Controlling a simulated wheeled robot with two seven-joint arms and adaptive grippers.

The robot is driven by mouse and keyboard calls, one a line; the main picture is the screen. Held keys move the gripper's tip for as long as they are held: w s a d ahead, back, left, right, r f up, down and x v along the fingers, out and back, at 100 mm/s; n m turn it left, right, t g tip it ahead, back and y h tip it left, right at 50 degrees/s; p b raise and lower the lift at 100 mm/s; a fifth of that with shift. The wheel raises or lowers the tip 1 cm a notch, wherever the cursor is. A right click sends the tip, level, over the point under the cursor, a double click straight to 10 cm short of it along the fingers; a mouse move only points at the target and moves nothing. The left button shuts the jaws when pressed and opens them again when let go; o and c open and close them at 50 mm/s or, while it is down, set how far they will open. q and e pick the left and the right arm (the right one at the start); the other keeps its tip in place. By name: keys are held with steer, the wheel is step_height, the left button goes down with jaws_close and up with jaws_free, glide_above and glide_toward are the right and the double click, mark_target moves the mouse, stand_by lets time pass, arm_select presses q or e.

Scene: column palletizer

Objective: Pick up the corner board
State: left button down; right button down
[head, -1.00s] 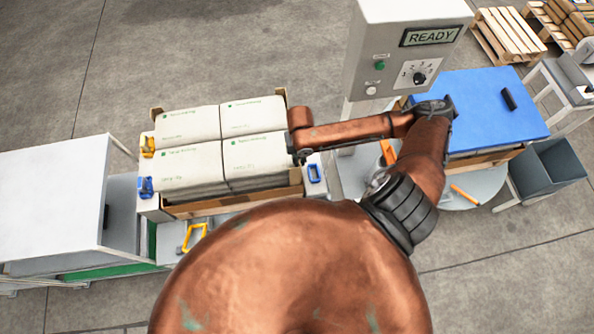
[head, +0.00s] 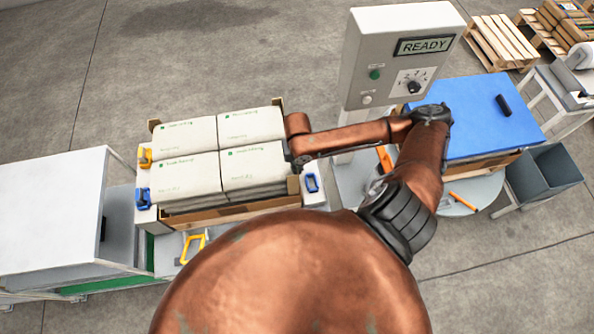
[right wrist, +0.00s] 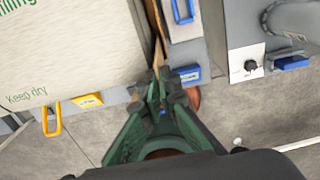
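A brown corner board (head: 293,184) stands upright at the near right corner of the stack of white bags (head: 253,166). It shows edge-on as a thin tan strip in the right wrist view (right wrist: 158,48). My right gripper (right wrist: 162,84) is at this board, its green fingers drawn close together with the board's end between their tips. In the head view my right gripper (head: 295,166) is dark, points down beside the stack and is partly hidden by my own arm. Other brown corner boards show at the far left (head: 153,124) and far right (head: 278,102) corners. My left gripper is not in view.
A control post (head: 395,55) reading READY stands right of the stack. A blue-topped table (head: 480,115) and a grey bin (head: 545,178) are farther right. Yellow and blue clamps (head: 143,198) sit around the stack. A white cabinet (head: 55,210) stands left. Open floor lies behind.

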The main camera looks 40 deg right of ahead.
step_height(320, 180, up, 38)
steer(key=p, duration=1.8)
steer(key=shift+r, duration=0.25)
stand_by(0.7)
steer(key=shift+f, duration=0.1)
